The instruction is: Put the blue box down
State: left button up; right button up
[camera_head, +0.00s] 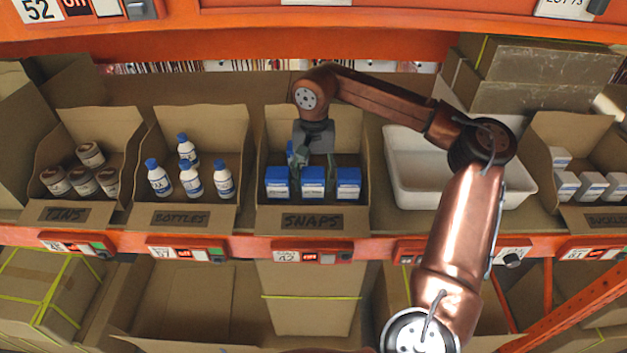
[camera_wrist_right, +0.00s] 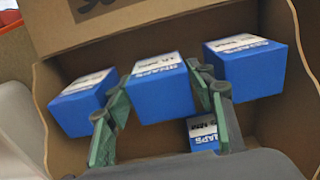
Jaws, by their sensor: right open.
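Several blue boxes with white label tops sit in the cardboard bin marked SNAPS (camera_head: 313,220). Three stand side by side at its front: a left one (camera_head: 277,183), a middle one (camera_head: 313,183) and a right one (camera_head: 348,183). Another blue box (camera_head: 291,155) is behind, partly hidden by my right gripper (camera_head: 316,164). My right gripper reaches down into the bin and is open. In the right wrist view its green fingers (camera_wrist_right: 158,82) are on either side of the middle blue box (camera_wrist_right: 162,95); I cannot tell if they touch it. My left gripper is out of view.
A bottles bin (camera_head: 195,217) and a tins bin (camera_head: 75,213) stand to the left. An empty white tub (camera_head: 405,185) is right of the SNAPS bin, under my right arm. A buckles bin (camera_head: 600,220) is at far right. An orange shelf beam (camera_head: 250,18) runs above.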

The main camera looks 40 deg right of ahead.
notch_tip(320, 180, up, 12)
jog(key=shift+r, duration=0.2)
dwell(0.4)
